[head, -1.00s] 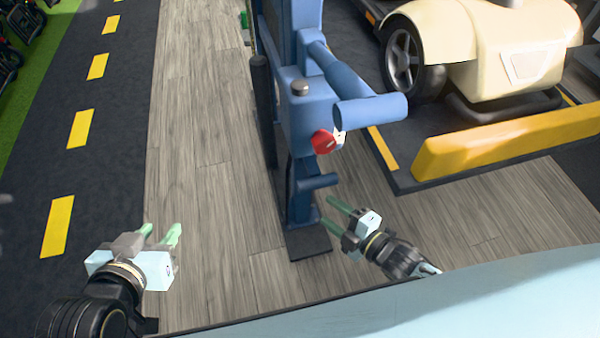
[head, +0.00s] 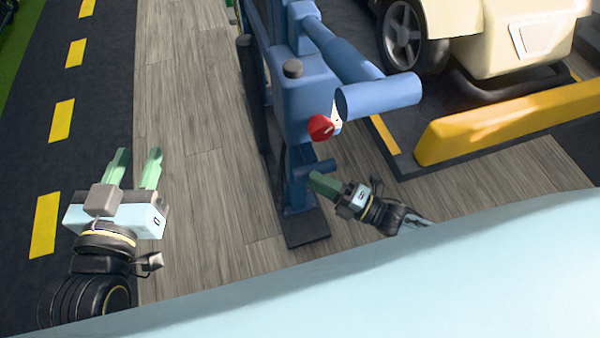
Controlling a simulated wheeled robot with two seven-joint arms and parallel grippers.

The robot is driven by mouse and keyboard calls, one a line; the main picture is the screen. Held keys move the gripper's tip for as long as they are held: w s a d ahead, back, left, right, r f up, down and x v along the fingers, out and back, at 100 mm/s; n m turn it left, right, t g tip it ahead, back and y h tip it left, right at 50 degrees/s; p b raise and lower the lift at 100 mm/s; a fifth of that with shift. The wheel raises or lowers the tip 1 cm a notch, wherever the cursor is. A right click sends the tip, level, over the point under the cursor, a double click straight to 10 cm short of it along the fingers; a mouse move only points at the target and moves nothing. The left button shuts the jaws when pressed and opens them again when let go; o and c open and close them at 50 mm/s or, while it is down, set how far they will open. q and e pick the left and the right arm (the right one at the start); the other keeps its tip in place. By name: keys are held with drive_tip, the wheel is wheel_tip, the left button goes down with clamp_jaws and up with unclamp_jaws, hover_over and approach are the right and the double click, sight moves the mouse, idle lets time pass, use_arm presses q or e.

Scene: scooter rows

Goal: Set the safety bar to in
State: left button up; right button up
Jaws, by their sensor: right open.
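A blue post assembly (head: 305,95) stands in the middle of the head view, with a red knob (head: 320,127) on its side. A thick blue bar (head: 350,65) runs from it toward me and ends in a cross cylinder (head: 378,96), which sticks out to the right; I take this to be the safety bar. My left gripper (head: 137,152) is open and empty, well to the left of the post, fingers pointing away from me. My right gripper (head: 318,178) is open, just right of the lower post and below the red knob. It looks empty, and contact with the post cannot be told.
A cream scooter (head: 480,55) stands on a dark platform at the upper right, behind a yellow barrier (head: 510,122). The wooden floor (head: 200,190) between my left gripper and the post is clear. A dark lane with yellow dashes lies at the left.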

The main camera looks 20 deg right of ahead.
sight(300, 173)
use_arm(q)
drive_tip(key=shift+s+d+r+t+h+b, duration=0.1)
drive_tip(key=shift+d+r+t+h+b, duration=0.1)
drive_tip(key=shift+r+t, duration=0.45)
drive_tip(key=shift+w+d+r+t+h+b, duration=0.1)
drive_tip(key=shift+r+t+h, duration=0.2)
drive_tip(key=shift+r, duration=0.55)
drive_tip(key=shift+s+d+r+t+h+b, duration=0.1)
drive_tip(key=shift+r+t+b, duration=0.05)
drive_tip(key=shift+r+t, duration=0.5)
use_arm(e)
drive_tip(key=shift+x, duration=2.6)
use_arm(q)
drive_tip(key=shift+r, duration=0.1)
use_arm(e)
drive_tip(key=shift+c, duration=0.4)
drive_tip(key=shift+w, duration=0.1)
clamp_jaws()
